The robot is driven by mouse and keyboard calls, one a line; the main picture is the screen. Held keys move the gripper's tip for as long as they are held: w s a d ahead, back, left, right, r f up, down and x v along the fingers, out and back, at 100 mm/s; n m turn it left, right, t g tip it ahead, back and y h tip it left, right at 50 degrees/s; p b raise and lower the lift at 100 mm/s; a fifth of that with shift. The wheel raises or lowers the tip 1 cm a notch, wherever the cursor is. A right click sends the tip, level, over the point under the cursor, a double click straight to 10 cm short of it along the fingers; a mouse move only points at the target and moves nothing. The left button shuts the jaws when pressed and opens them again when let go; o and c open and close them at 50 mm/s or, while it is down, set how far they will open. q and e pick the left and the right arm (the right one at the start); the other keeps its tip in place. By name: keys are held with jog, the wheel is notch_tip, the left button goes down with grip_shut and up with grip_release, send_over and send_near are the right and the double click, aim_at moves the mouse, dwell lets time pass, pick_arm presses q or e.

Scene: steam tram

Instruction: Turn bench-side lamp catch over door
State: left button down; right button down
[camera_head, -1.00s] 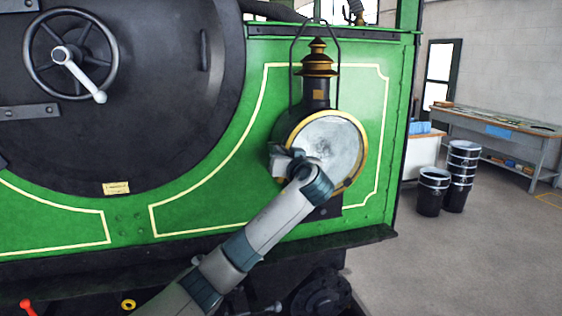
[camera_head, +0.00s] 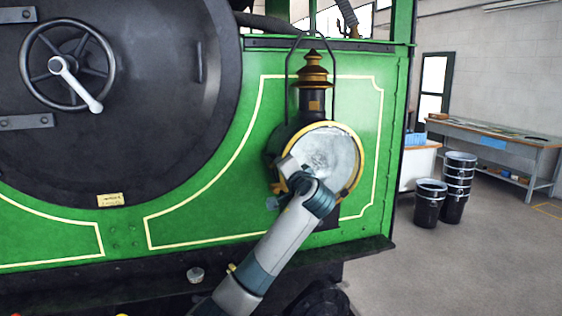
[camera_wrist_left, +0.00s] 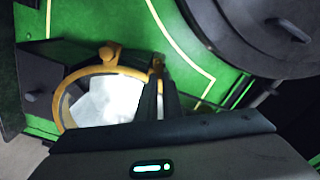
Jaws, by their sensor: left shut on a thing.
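The bench-side lamp (camera_head: 333,145) is on the right of the green front plate, with a pale glass door in a brass rim and a brass chimney. My left gripper (camera_head: 286,168) is at the left edge of the door, partly hidden by my own wrist. In the left wrist view the brass door rim (camera_wrist_left: 66,98) shows beside my dark fingers (camera_wrist_left: 160,98). The fingers are shut on a small brass piece at the rim, the lamp catch (camera_wrist_left: 157,67). Most of the catch is hidden between them, so its exact angle cannot be told. My right gripper is out of view.
A dark round smokebox door with a handwheel (camera_head: 68,65) is on the left. A dark ledge (camera_head: 370,250) runs below the lamp. Black buckets (camera_head: 430,203) and a workbench (camera_head: 500,135) stand to the right, with clear floor before them.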

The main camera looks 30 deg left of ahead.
pick_arm(q)
jog(key=shift+w+d+f+m+p, duration=0.1)
jog(key=shift+f+m+p, duration=0.1)
jog(key=shift+m+p, duration=0.95)
jog(key=shift+w+f+m+p, duration=0.15)
jog(key=shift+m+p, duration=0.3)
jog(key=shift+m, duration=1.4)
jog(key=shift+s+f, duration=0.1)
jog(key=c, duration=1.9)
grip_release()
jog(key=shift+d, duration=0.1)
